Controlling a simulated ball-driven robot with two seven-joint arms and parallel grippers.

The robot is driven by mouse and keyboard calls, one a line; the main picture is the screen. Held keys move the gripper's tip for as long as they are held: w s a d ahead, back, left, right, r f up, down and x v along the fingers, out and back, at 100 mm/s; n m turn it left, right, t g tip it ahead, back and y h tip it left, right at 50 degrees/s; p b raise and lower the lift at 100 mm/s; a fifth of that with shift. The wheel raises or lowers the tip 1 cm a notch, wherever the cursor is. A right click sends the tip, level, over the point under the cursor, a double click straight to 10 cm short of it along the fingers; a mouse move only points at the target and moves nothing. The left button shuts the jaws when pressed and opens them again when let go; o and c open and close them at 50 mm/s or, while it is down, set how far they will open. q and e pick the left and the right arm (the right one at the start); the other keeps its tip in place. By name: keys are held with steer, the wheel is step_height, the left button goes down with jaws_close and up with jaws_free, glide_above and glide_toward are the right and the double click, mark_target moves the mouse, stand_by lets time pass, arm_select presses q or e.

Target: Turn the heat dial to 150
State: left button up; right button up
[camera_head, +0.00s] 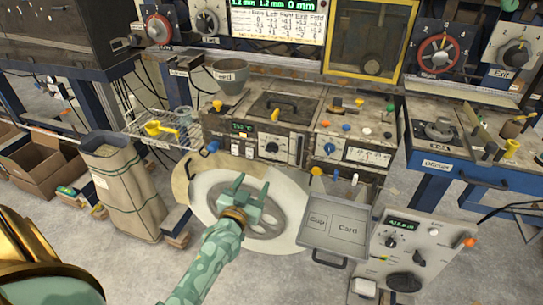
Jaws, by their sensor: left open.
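The display's digits are too small to read surely, and I cannot tell which knob is labelled heat. A second panel with a blue knob (330,148) and a white scale (366,156) sits to its right. My left gripper (250,190) is open and empty, fingers pointing up toward the panel. It is below and apart from the knobs, in front of a large pale wheel (281,207). My right gripper is not in view.
A cup marked Feed (231,75) stands on the bench. A paper sack (124,185) and cardboard boxes (45,165) are at left.

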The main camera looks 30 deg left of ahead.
mark_target(272, 150)
arm_select(q)
steer(key=b+x, duration=0.3)
steer(key=x, duration=1)
steer(key=shift+w+f, duration=0.1)
steer(key=shift+w, duration=0.25)
steer(key=c, duration=1)
